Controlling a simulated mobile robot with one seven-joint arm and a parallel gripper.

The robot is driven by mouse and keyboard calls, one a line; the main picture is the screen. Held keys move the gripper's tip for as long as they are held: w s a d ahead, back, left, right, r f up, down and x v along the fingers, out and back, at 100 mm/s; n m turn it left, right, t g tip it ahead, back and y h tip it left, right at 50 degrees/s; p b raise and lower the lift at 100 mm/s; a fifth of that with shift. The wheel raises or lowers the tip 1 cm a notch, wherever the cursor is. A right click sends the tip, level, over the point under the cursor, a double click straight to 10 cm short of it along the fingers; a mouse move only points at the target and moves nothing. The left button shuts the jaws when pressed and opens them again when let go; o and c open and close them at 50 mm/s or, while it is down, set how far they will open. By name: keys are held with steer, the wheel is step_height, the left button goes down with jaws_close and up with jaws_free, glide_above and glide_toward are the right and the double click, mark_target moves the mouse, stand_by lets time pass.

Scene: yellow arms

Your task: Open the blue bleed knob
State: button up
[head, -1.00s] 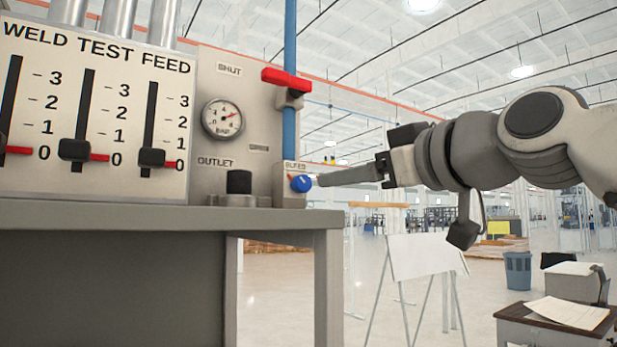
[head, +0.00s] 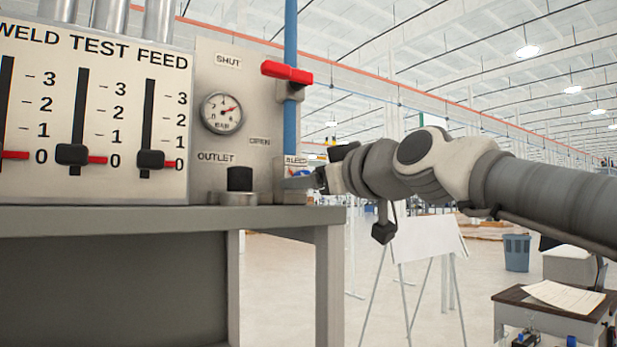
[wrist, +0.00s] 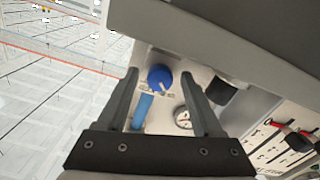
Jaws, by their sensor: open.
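The blue bleed knob (wrist: 159,76) sits on the panel under the BLEED label, at the lower right of the panel. In the head view only a sliver of the knob (head: 298,173) shows above my fingers. My gripper (head: 284,183) is at the knob, coming from the right, with its fingers pointing left. In the wrist view my gripper (wrist: 160,74) is open, with one finger on each side of the knob and gaps between. I cannot tell whether the fingertips reach past its face. A pale pointer shows at the knob's edge.
Above the knob are a blue pipe (head: 290,130) and a red lever (head: 286,72), lying across the pipe. A gauge (head: 222,113) and black outlet cap (head: 239,178) are to the left. The bench top (head: 150,218) lies close below my gripper.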

jaws_close()
steer(key=shift+f+m, duration=0.1)
steer(key=shift+m, duration=0.2)
steer(key=m+b, duration=0.1)
steer(key=m, duration=0.2)
steer(key=shift+d+m+b, duration=0.1)
steer(key=shift+m+b, duration=0.2)
steer(key=shift+b, duration=0.05)
steer(key=m+b, duration=0.1)
steer(key=m, duration=0.4)
steer(key=shift+m, duration=0.3)
steer(key=m, duration=0.4)
steer(key=shift+m, duration=2)
